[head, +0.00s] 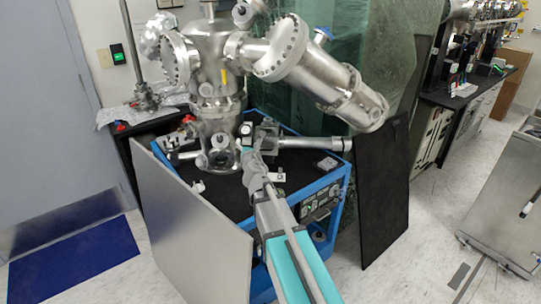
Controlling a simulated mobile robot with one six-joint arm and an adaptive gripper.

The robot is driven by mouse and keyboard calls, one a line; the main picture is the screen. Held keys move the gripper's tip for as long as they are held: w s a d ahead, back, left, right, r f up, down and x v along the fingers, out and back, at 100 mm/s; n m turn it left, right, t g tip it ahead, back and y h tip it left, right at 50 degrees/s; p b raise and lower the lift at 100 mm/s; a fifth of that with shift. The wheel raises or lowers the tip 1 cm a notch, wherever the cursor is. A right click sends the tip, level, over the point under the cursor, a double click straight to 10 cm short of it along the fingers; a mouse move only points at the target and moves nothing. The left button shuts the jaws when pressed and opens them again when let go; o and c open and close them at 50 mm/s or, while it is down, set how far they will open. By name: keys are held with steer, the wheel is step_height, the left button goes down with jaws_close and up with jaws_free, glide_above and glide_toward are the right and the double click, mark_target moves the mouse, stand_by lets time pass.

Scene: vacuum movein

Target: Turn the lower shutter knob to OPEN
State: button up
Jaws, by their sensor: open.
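A steel vacuum chamber (208,62) with flanged ports stands over the blue-framed cart. I cannot pick out the lower shutter knob or any OPEN marking; the area below the chamber is small in the picture and partly covered by my arm. My gripper (262,134) is at the far end of my arm, over the cart top beside the lower chamber fittings. It is open, small and hard to make out against the metal parts. I cannot tell whether it touches anything.
The cart (338,199) has a black top with a steel tube (312,144) across it. A grey panel (190,235) leans at its left front and a black panel (384,190) at its right.

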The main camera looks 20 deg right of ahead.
steer(key=s+d+m+g+h+p, duration=0.3)
steer(key=s+m+g+p, duration=0.6)
steer(key=m, duration=1.1)
steer(key=shift+s+d+r+p, duration=0.25)
steer(key=shift+s+d+p, duration=0.3)
steer(key=shift+s+p, duration=1.1)
steer(key=shift+s+b, duration=0.2)
steer(key=shift+b, duration=0.25)
steer(key=w+a+f+n+t+b, duration=0.2)
steer(key=w+a+n+t+b, duration=0.2)
steer(key=w+a+n+b, duration=0.3)
steer(key=w+a+f+n+t+b, duration=0.3)
steer(key=w+a+n+t+b, duration=0.2)
steer(key=n+b, duration=0.5)
steer(key=w+a+n, duration=0.2)
steer(key=a+n, duration=0.1)
steer(key=n, duration=0.2)
steer(key=shift+w+a, duration=0.35)
